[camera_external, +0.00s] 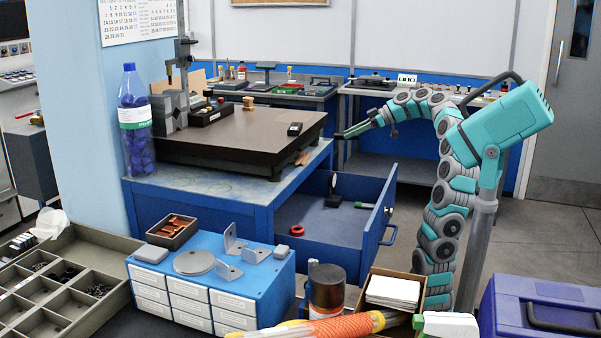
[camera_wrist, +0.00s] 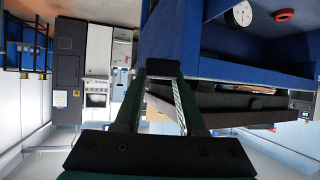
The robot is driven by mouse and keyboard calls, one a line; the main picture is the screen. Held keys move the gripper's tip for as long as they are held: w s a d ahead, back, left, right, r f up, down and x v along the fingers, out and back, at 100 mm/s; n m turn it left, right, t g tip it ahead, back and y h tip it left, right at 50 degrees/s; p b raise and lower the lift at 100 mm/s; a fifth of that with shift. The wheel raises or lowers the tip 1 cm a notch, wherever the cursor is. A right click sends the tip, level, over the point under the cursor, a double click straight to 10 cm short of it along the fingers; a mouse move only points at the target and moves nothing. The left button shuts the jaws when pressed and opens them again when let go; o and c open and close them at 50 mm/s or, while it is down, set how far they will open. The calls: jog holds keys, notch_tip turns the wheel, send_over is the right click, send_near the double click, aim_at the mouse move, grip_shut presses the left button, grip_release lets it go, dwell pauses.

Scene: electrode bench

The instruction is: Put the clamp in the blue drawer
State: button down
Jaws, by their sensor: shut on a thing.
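The blue drawer (camera_external: 380,213) is pulled open from the blue bench. My gripper (camera_external: 344,134) is raised above the drawer's far side, near the right edge of the bench's dark plate. In the wrist view, which appears upside down, my gripper (camera_wrist: 161,76) has its fingers closing toward a small grey piece (camera_wrist: 163,68) at the tips. This looks like the clamp; its shape is mostly hidden. The drawer (camera_wrist: 165,35) shows at the top of the wrist view, with a white dial gauge (camera_wrist: 240,13) and a red ring (camera_wrist: 285,14) in it.
The dark surface plate (camera_external: 240,135) on the bench carries a stand and a small black device (camera_external: 295,129). A blue cabinet (camera_external: 262,290) with white drawers, a brown jar (camera_external: 327,287) and a cardboard box (camera_external: 417,290) stand in front.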

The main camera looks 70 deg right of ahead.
notch_tip(320, 180, up, 2)
jog(key=s+a+n+y, duration=0.2)
jog(key=a, duration=0.1)
jog(key=n+g+y+p, duration=0.3)
jog(key=n+g+y, duration=0.4)
jog(key=n+g, duration=0.55)
send_over(342, 240)
jog(key=shift+t, duration=0.45)
notch_tip(342, 240, down, 17)
jog(key=shift+s+r, duration=0.1)
jog(key=shift+f, duration=2.3)
jog(key=shift+f, duration=0.15)
jog(key=c, duration=0.5)
grip_release()
